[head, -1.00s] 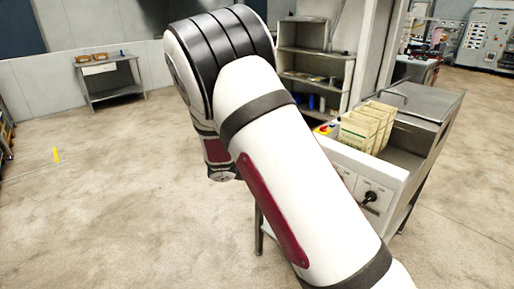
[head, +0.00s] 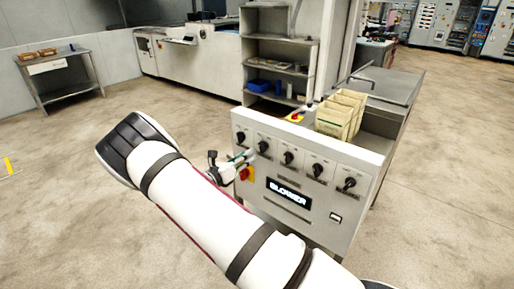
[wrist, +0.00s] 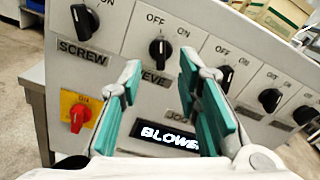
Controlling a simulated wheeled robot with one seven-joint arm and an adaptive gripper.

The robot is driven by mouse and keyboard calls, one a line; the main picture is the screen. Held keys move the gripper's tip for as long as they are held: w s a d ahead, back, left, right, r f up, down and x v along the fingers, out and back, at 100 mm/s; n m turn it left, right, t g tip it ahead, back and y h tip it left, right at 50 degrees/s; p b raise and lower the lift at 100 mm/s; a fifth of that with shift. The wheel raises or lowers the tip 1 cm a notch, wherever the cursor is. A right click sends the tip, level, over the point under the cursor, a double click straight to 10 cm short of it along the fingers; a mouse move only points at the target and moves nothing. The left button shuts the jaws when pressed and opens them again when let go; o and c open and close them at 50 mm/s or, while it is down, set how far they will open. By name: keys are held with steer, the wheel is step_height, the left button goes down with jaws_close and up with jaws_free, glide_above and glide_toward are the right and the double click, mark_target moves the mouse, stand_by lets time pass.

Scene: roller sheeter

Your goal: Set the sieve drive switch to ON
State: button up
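The sieve drive switch (wrist: 160,50) is a black rotary knob on the pale panel, second from left. Its label (wrist: 155,78) is partly hidden by a finger and reads "EVE". OFF stands at its upper left and ON at its upper right. The knob's handle looks about upright; I cannot tell its exact setting. In the head view the switch (head: 263,147) is just right of my gripper. My gripper (wrist: 158,68) is open, its teal fingers on either side of the knob in the wrist view, with nothing between them. Contact cannot be told.
The SCREW knob (wrist: 85,19) is to the left and a red switch on a yellow plate (wrist: 78,113) below it. Several more knobs (head: 317,170) run to the right. A lit sign reads BLOWER (head: 289,192). Paper bags (head: 340,115) stand behind the panel.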

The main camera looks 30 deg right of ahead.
mark_target(260, 146)
steer(key=x, duration=0.7)
steer(key=shift+d+p, duration=0.2)
steer(key=shift+p, duration=0.1)
jaws_close()
